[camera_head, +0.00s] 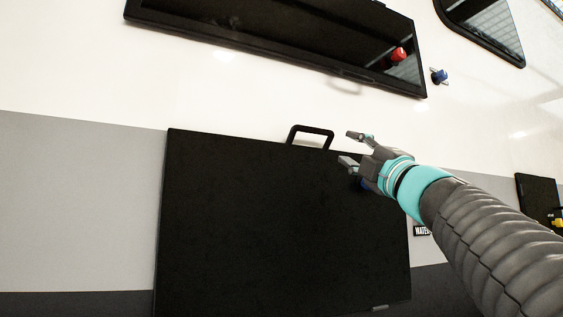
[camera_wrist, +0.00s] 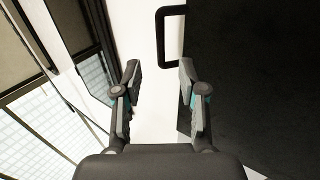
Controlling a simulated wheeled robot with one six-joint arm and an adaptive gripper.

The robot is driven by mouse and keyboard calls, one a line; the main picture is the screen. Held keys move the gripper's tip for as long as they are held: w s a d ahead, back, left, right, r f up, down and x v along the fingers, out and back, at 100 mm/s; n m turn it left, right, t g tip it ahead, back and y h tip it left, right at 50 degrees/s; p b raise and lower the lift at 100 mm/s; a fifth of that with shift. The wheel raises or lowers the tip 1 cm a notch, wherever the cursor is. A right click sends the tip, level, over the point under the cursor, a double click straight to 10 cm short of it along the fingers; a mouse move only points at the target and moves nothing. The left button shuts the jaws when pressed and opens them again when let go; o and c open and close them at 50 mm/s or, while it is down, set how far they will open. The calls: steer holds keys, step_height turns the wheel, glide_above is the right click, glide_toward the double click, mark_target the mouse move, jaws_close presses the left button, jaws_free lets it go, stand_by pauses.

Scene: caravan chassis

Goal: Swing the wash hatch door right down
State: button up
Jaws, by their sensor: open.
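The wash hatch door (camera_head: 270,220) looks to be the large flat black panel in the head view. A black bar handle (camera_head: 312,130) stands at its top edge. In the wrist view the handle (camera_wrist: 163,36) is at the top middle, with the dark panel (camera_wrist: 255,80) filling the right side. My gripper (camera_head: 351,148) is open and empty, just right of the handle in the head view. In the wrist view the handle lies beyond my open fingertips (camera_wrist: 160,67), apart from them. I cannot tell how far the door is swung.
Above is a dark framed window (camera_head: 280,35). A red knob (camera_head: 399,54) and a blue knob (camera_head: 438,76) sit near its right end. A label (camera_head: 422,231) reading "WATE" shows beside the panel, partly covered. The white wall (camera_head: 90,70) left of the handle is clear.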

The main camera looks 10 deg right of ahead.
mark_target(323, 133)
steer(key=p+x, duration=0.4)
steer(key=x, duration=0.9)
steer(key=shift+w+a+r, duration=0.1)
steer(key=shift+w, duration=0.05)
jaws_close()
